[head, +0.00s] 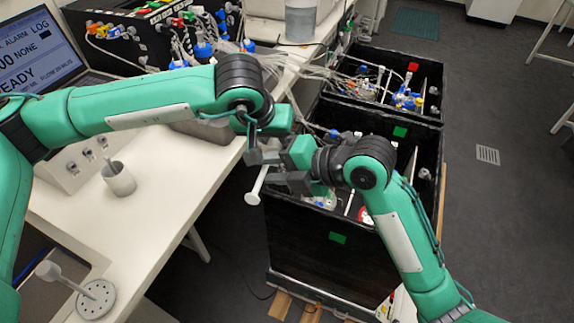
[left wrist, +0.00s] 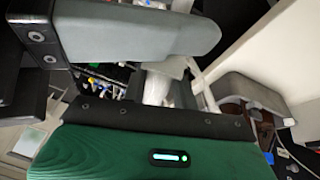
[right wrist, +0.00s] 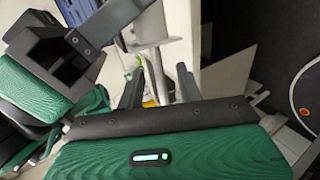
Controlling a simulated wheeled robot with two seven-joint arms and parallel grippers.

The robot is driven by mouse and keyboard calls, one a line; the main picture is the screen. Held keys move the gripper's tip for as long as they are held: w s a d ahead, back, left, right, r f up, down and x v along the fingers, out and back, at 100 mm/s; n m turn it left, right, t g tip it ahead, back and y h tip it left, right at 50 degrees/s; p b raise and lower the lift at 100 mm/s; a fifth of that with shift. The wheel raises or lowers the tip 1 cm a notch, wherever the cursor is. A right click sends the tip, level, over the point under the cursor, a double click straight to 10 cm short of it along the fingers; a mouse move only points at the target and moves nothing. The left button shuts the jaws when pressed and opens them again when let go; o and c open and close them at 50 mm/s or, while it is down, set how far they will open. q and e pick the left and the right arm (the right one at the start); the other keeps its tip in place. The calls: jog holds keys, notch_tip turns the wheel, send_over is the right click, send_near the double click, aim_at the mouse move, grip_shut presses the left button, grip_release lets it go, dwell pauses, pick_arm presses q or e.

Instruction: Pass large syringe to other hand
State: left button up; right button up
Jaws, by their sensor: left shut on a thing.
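The large syringe (head: 257,186) is white and hangs tilted in the gap between my two grippers, its flanged end pointing down. My left gripper (head: 262,156) is shut on its upper part. In the left wrist view the pale syringe (left wrist: 158,90) shows partly behind the grey finger. My right gripper (head: 285,180) is close by, just below and to the right of the left one. In the right wrist view its two fingers (right wrist: 160,88) are apart, with the white syringe (right wrist: 157,58) seen between and beyond them. Whether they touch it is unclear.
A white bench (head: 160,205) fills the left, with a cup (head: 118,180) and a perforated round piece (head: 97,300) on it. Black open bioreactor boxes (head: 300,240) with tubing stand below and behind my grippers. Open floor (head: 500,200) lies at the right.

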jog(key=shift+w+a+f, duration=0.1)
jog(key=shift+a, duration=0.15)
jog(key=shift+c, duration=0.5)
grip_shut()
pick_arm(q)
jog(key=o, duration=1)
jog(key=shift+o, duration=0.2)
